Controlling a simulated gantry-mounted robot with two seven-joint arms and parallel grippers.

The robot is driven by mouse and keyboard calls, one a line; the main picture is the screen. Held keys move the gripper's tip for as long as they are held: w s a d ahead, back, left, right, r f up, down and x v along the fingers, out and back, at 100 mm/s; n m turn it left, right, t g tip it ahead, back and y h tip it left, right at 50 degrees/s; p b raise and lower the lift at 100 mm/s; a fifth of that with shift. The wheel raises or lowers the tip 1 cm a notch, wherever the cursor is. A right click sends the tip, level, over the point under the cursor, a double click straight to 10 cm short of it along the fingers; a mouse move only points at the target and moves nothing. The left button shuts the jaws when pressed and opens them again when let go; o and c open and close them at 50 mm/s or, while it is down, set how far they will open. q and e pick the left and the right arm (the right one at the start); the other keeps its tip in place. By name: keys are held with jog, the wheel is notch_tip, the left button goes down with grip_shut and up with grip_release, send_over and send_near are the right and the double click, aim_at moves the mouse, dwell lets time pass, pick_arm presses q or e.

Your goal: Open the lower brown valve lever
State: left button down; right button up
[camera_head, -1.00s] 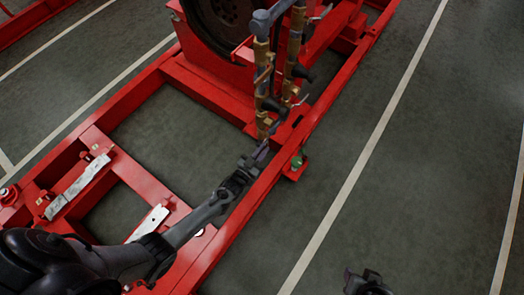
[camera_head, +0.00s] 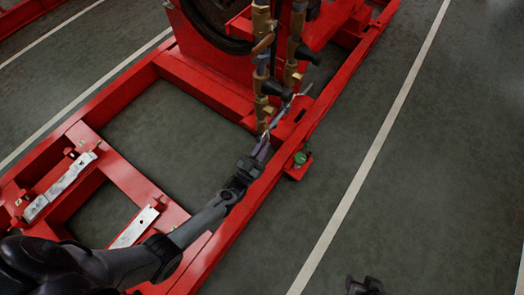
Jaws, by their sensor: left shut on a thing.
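Two upright brass-coloured pipes with valves stand on the red frame at the top centre. The left pipe (camera_head: 260,75) carries an upper brown lever (camera_head: 263,44) and a lower valve (camera_head: 265,112) near its foot. My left gripper (camera_head: 264,141) reaches up from the lower left to the foot of this pipe. Its narrow jaws are shut on what looks like the lower lever, which they mostly hide. How far that lever is turned is unclear. My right gripper (camera_head: 365,286) barely shows at the bottom edge, away from the pipes; its jaws cannot be made out.
The red steel frame (camera_head: 205,88) runs diagonally under my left arm. The second pipe (camera_head: 294,45) and black fittings (camera_head: 278,90) are close to my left gripper. A green-topped part (camera_head: 300,158) sits on the frame's outer side. The floor on the right is clear.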

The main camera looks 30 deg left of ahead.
pick_arm(q)
jog(key=shift+w+f+t+b, duration=0.35)
jog(key=shift+f+t, duration=0.35)
jog(key=shift+t, duration=0.3)
dwell(0.3)
jog(key=c, duration=1.2)
grip_release()
jog(key=shift+c, duration=0.2)
